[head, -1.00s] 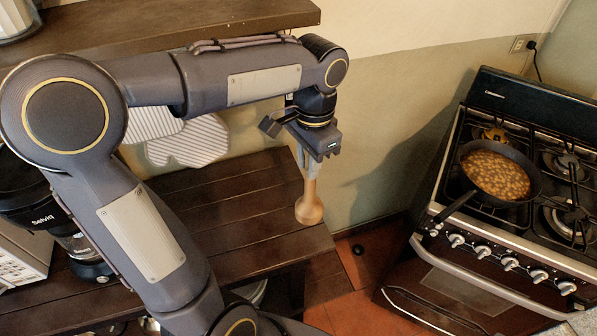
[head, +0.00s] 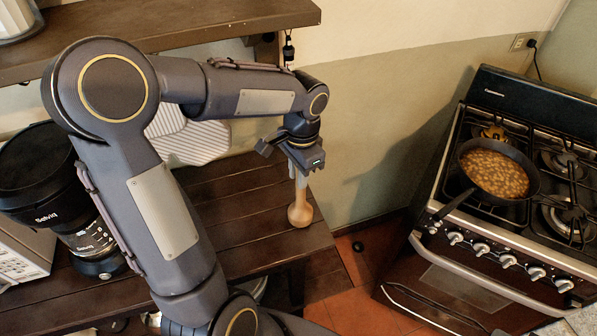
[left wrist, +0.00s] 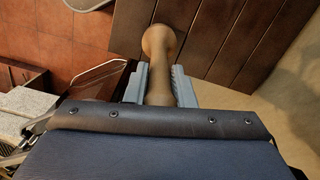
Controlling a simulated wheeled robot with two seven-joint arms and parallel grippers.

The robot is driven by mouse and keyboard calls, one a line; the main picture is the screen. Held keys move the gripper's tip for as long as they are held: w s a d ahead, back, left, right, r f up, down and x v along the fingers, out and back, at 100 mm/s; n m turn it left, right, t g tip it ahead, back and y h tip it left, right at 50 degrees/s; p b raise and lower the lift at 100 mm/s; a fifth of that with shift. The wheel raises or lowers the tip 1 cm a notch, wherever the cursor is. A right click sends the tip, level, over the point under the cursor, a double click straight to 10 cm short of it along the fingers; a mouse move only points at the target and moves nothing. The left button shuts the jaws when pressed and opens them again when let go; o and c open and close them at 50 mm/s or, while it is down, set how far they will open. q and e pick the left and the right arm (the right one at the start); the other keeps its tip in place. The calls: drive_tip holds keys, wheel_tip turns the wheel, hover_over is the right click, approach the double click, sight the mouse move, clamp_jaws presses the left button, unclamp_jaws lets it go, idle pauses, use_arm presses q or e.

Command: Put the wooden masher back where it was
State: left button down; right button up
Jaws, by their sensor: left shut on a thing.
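The wooden masher (head: 300,211) is pale wood with a rounded head that points down. My left gripper (head: 300,176) is shut on its handle and holds it roughly upright at the right end of the dark slatted wooden shelf (head: 233,205). In the left wrist view the masher (left wrist: 158,48) sits between the two grey fingers of the left gripper (left wrist: 158,84), its head over the brown slats. I cannot tell whether the head touches the wood. My right gripper is not in view.
A coffee maker (head: 95,235) stands on the left of the slatted shelf. An upper wooden shelf (head: 180,25) runs above. A stove (head: 470,235) with a pan of beans (head: 493,173) stands at the right. Slats left of the masher look bare.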

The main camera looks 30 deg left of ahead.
use_arm(q)
drive_tip(key=c, duration=1.2)
unclamp_jaws()
drive_tip(key=shift+f, duration=0.1)
drive_tip(key=shift+c, duration=0.2)
drive_tip(key=r, duration=1.2)
drive_tip(key=shift+w+d, duration=0.15)
drive_tip(key=shift+w, duration=0.15)
drive_tip(key=shift+s+r, duration=0.15)
drive_tip(key=shift+s, duration=0.05)
drive_tip(key=s+d+f+n+t+h, duration=0.2)
drive_tip(key=s+f+n+t, duration=0.1)
drive_tip(key=s, duration=0.5)
drive_tip(key=s+d+f+n+t+h, duration=0.2)
drive_tip(key=s+f+n+t, duration=0.1)
drive_tip(key=s, duration=0.5)
drive_tip(key=shift+s+f+n, duration=0.35)
drive_tip(key=shift+f+n, duration=0.15)
drive_tip(key=shift+n, duration=0.1)
